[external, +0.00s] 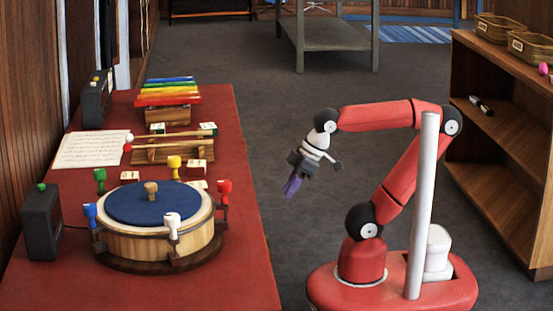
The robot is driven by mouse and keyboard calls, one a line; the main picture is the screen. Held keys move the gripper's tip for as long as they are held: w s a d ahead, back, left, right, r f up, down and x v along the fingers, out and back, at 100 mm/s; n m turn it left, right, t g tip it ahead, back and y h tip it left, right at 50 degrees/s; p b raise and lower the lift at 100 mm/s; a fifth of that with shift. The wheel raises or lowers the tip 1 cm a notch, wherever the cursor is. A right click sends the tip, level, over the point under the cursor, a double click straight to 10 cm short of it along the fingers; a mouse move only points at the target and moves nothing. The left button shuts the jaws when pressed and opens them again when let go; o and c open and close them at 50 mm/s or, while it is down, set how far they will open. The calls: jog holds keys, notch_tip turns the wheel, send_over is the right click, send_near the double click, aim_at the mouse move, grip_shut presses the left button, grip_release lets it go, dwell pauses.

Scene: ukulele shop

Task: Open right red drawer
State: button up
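No red drawer front or handle can be made out in the external view. A long red-topped counter (247,230) stands on the left, with its top showing. Whether it holds drawers cannot be seen from here.
On the counter are a blue-topped drum (130,205), a rainbow xylophone (168,91), sheet music (90,149), a wooden rack (172,150) and dark speakers (42,222). A wooden shelf (505,135) stands right; a grey table (330,38) is behind. Carpet between is clear.

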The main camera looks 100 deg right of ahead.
notch_tip(320, 180, up, 14)
jog(key=w+d+m+y, duration=0.3)
jog(key=w+d+m, duration=0.3)
jog(key=w+d, duration=0.35)
jog(key=w+d+m+t, duration=0.1)
jog(key=d, duration=0.3)
jog(key=d+m+t+y, duration=0.1)
jog(key=d+m, duration=0.1)
jog(key=d, duration=0.2)
jog(key=w+d+m+t, duration=0.1)
jog(key=d+m, duration=0.1)
jog(key=d, duration=0.2)
jog(key=shift+w+d+f+t+b, duration=0.1)
jog(key=shift+w+d+t+b, duration=0.2)
jog(key=shift+d+b, duration=0.1)
jog(key=s+d+m+t+h, duration=0.2)
jog(key=s+d+m+t, duration=0.3)
jog(key=d, duration=0.7)
jog(key=s+d+m+t+h, duration=0.2)
jog(key=s+d, duration=0.4)
jog(key=d, duration=0.6)
notch_tip(320, 180, down, 17)
jog(key=w+a, duration=0.1)
jog(key=shift+g, duration=0.3)
jog(key=x, duration=0.7)
jog(key=shift+w+f, duration=0.1)
jog(key=shift+w, duration=0.1)
